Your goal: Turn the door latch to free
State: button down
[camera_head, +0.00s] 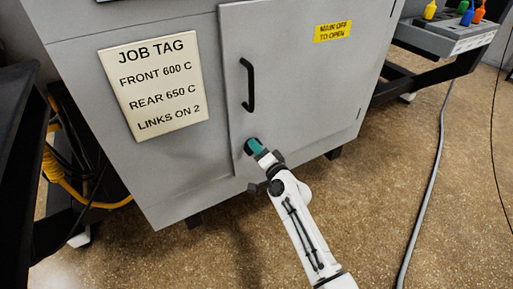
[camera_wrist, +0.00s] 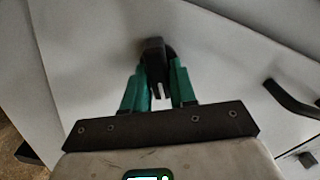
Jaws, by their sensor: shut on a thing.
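The grey cabinet door (camera_head: 295,100) fills the upper middle of the head view and is closed. The door latch (camera_wrist: 155,49) is a small black knob or lever on the door, seen in the wrist view between the green fingertips. My gripper (camera_wrist: 158,85) is shut on the latch, one green finger on each side. In the head view my gripper (camera_head: 254,146) is at the door's lower left, below the handle, and hides most of the latch. The exact turn angle of the latch is hard to tell.
A black door handle (camera_head: 248,86) is above my gripper; it also shows at the right of the wrist view (camera_wrist: 290,101). A job tag (camera_head: 153,85) and a yellow label (camera_head: 333,31) are on the cabinet. A grey cable (camera_head: 424,190) lies on the right floor.

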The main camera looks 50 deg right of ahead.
jog(key=shift+f+m, duration=0.1)
jog(key=shift+m, duration=1.6)
jog(key=c, duration=1)
grip_release()
jog(key=p+v, duration=0.1)
jog(key=v, duration=1)
